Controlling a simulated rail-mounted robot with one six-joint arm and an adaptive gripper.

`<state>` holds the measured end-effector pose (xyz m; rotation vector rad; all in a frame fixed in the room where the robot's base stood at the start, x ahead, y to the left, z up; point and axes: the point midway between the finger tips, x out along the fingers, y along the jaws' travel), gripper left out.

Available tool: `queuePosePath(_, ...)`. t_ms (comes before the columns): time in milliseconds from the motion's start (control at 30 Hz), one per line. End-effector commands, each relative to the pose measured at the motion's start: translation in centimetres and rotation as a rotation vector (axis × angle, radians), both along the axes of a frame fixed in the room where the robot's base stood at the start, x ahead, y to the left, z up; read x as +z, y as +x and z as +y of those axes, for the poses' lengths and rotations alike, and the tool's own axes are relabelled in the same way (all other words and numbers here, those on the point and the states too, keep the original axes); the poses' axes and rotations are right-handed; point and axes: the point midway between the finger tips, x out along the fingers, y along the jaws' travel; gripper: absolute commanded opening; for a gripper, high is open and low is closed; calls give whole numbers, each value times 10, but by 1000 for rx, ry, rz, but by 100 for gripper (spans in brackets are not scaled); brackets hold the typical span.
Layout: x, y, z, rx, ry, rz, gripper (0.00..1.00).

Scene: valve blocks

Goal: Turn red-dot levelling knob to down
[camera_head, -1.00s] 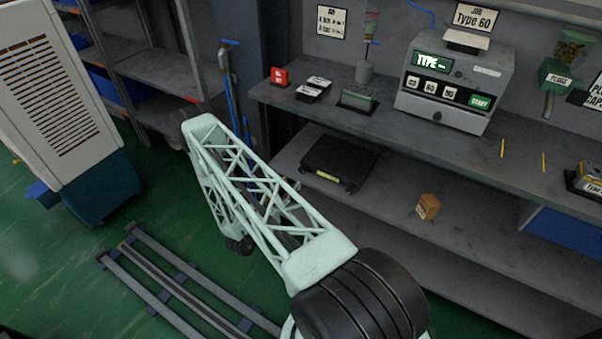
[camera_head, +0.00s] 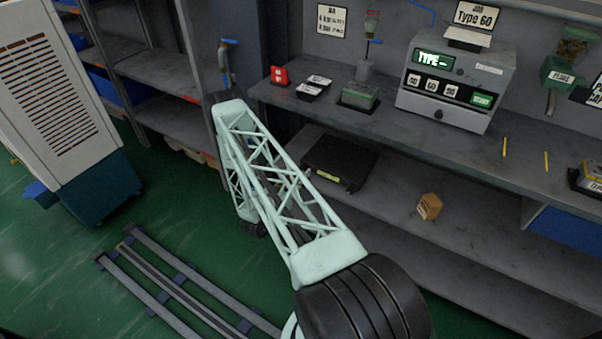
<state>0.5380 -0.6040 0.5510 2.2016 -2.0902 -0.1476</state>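A low black platform (camera_head: 342,160) sits on the lower shelf, with a pale yellow-green label (camera_head: 327,176) on its front edge. Small dark knob-like parts show at its front corners, the right one (camera_head: 351,189) most clearly. No red dot can be made out on them from here. My pale green lattice arm crosses the middle of the view, left of and in front of the platform. Its second link hangs down from the elbow to a dark joint low behind the first link. My gripper cannot be made out; the arm hides that area.
The workbench (camera_head: 385,128) above holds a grey machine (camera_head: 455,82), a red block (camera_head: 279,75), black trays and a green-topped block (camera_head: 360,94). An orange-brown box (camera_head: 429,206) stands right of the platform on the lower shelf (camera_head: 480,240). Floor rails (camera_head: 180,285) lie at lower left.

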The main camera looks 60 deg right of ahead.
Motion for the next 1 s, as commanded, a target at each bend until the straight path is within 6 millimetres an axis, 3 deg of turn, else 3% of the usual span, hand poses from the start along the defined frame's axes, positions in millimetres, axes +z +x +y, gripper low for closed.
queuePosePath(533,0,0,-9,0,0,1,35)
queuePosePath(800,0,0,-9,0,0,1,11)
queuePosePath(1000,0,0,-9,0,0,4,11)
